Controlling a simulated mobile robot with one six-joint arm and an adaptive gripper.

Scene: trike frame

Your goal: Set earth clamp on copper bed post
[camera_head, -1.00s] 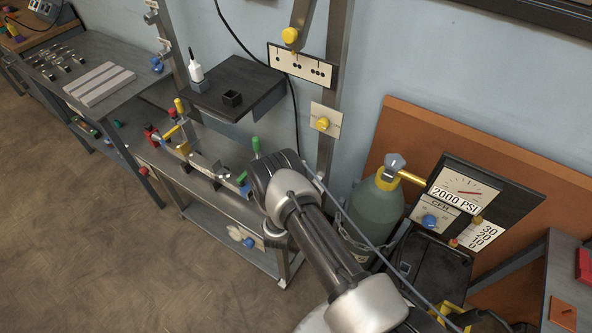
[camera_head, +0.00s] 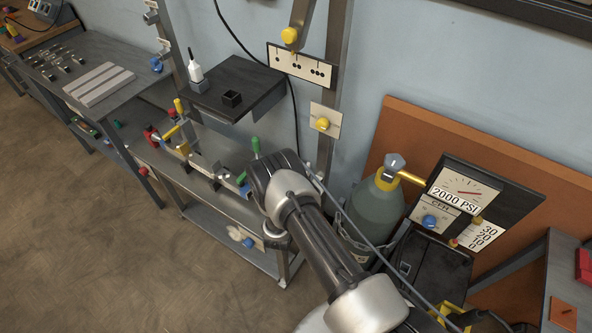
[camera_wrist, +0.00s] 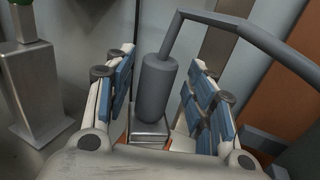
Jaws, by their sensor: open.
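In the wrist view my gripper (camera_wrist: 162,62) is open. Its two blue-padded fingers stand on either side of a grey cylinder with a bent cable, which looks like the earth clamp (camera_wrist: 158,88). Gaps show between the cylinder and both pads. The cylinder stands upright above a silver block (camera_wrist: 150,130). Orange-copper surfaces, perhaps the copper bed post (camera_wrist: 122,139), show low beside the block; whether clamp and post touch is hidden. In the head view my arm's dark wrist hides the fingers and the clamp at the right end of the steel bench (camera_head: 222,208).
A grey metal block (camera_wrist: 35,95) with a green top stands left of my gripper. A green handle (camera_head: 256,146) shows beside my wrist. Yellow and red clamps (camera_head: 178,133) sit along the bench. A gas cylinder (camera_head: 374,212) stands right of my arm. A black shelf (camera_head: 245,82) is behind.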

